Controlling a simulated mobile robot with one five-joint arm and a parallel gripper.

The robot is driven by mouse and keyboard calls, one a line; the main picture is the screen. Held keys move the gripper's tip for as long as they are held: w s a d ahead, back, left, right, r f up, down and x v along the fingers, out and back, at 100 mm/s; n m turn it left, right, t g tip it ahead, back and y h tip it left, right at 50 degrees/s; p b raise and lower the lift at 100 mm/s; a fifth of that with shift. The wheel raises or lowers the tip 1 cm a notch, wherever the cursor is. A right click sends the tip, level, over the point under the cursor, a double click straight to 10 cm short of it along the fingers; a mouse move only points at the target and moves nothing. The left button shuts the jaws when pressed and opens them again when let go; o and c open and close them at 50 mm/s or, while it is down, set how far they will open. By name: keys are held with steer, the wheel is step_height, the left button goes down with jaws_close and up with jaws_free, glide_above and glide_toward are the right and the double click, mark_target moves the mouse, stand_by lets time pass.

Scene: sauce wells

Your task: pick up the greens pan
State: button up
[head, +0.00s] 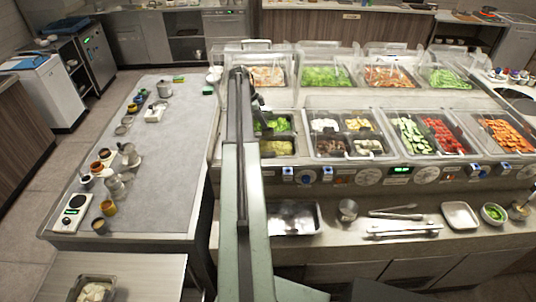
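Several pans with green food sit in the serving counter (480,108). A small pan of bright greens (278,124) is in the near row at the left, partly hidden by my arm. A larger pan of leafy greens (327,77) and another green pan (449,78) are in the far row under clear covers. I cannot tell which one is the greens pan. My gripper (263,122) is a small dark shape at the arm's far end, over or close to the near-left pan. Its fingers are too small to read, and I cannot tell whether it touches anything.
Clear covers (388,50) stand over the far row. Other near-row pans hold cucumber, red pieces and carrots (502,134). An empty metal tray (294,218), tongs (402,230) and a white tray (460,216) lie on the front ledge. A grey table (165,150) with jars is at left.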

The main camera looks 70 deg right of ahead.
mark_target(266, 131)
steer(key=b+x, duration=0.5)
steer(key=shift+w+a+f, duration=0.15)
steer(key=shift+w+f, duration=0.1)
steer(key=shift+w, duration=0.05)
steer(key=shift+r, duration=0.15)
jaws_close()
stand_by(1.1)
